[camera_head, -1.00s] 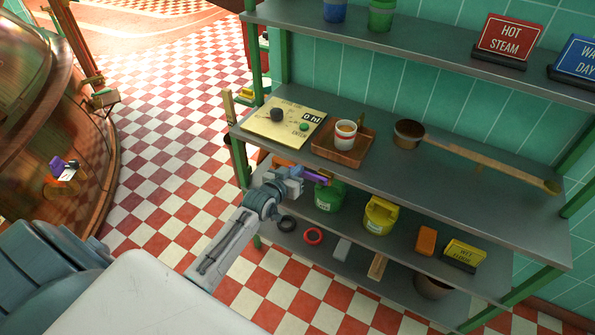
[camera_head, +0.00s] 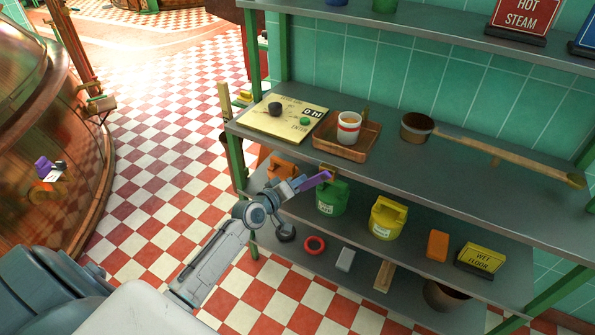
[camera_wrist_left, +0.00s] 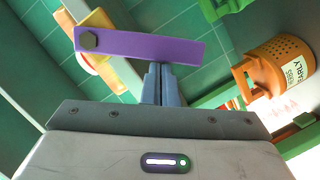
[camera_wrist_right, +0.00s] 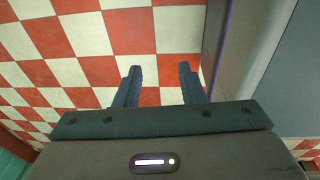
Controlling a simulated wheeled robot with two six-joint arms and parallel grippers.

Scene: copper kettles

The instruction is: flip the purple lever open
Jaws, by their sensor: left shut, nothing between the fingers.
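The purple lever (camera_head: 318,180) is a flat bar beside the shelf's front, slanting up to the right in the head view. In the left wrist view the lever (camera_wrist_left: 150,45) spans the upper middle, with a dark hex bolt at its left end. A yellowish piece behind it is partly hidden. My left gripper (camera_head: 296,185) is shut and empty; its fingertips (camera_wrist_left: 160,68) are at the lever's lower edge, and I cannot tell whether they touch. My right gripper (camera_wrist_right: 157,72) is open and empty above the checkered floor; it is not in the head view.
A grey shelf unit (camera_head: 480,185) holds a wooden tray with a cup, a long-handled pan (camera_head: 417,127), and green (camera_head: 332,198) and yellow (camera_head: 387,217) cans below. A copper kettle (camera_head: 40,120) with another purple part (camera_head: 43,167) stands left.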

